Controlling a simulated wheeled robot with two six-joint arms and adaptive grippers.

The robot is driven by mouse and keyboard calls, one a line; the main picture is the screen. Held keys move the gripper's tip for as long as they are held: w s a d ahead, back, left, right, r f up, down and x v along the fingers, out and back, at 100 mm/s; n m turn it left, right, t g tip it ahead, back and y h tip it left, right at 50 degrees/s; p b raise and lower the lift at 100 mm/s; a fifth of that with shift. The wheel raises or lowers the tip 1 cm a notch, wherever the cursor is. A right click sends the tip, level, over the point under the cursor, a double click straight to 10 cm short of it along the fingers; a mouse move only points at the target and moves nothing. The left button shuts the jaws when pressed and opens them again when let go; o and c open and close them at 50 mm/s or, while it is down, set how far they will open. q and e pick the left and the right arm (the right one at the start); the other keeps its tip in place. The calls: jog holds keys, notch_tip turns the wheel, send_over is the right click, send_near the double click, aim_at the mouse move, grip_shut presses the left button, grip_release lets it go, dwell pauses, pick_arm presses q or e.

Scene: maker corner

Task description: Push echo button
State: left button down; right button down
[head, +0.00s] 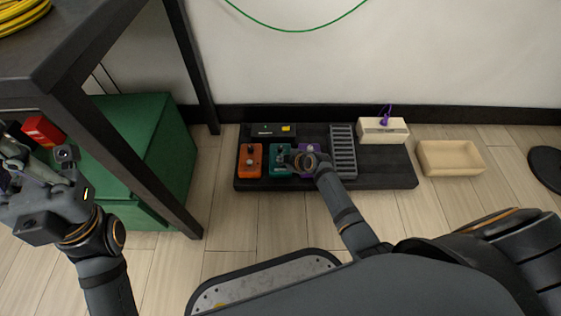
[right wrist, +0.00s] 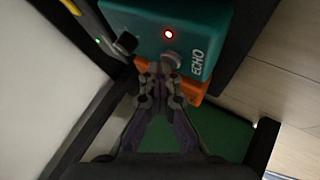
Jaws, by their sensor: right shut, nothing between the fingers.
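The teal pedal marked ECHO (right wrist: 180,28) fills the upper middle of the right wrist view. A red light (right wrist: 168,34) glows on it, and a silver round button (right wrist: 171,58) sits at its edge near the fingertips. In the head view the teal pedal (head: 279,171) stands on the dark board, partly covered by my right gripper (head: 290,158). My right gripper (right wrist: 162,76) is shut and empty, its tips at the silver button; I cannot tell whether they touch. My left gripper (head: 22,165) is at the far left, away from the board; its finger opening is unclear.
On the board (head: 374,178) are an orange pedal (head: 249,161) left of the teal one, a purple pedal (head: 307,167) on its right, and a grey slotted unit (head: 343,150). A cream box (head: 383,131) and a tan tray (head: 450,158) lie right. A green cabinet (head: 140,140) stands left.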

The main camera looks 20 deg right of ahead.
jog(key=shift+s, duration=0.1)
jog(key=shift+r+p, duration=0.25)
jog(key=shift+p, duration=0.15)
notch_tip(320, 180, up, 6)
jog(key=p, duration=0.6)
jog(key=shift+r, duration=0.2)
jog(key=shift+f, duration=0.15)
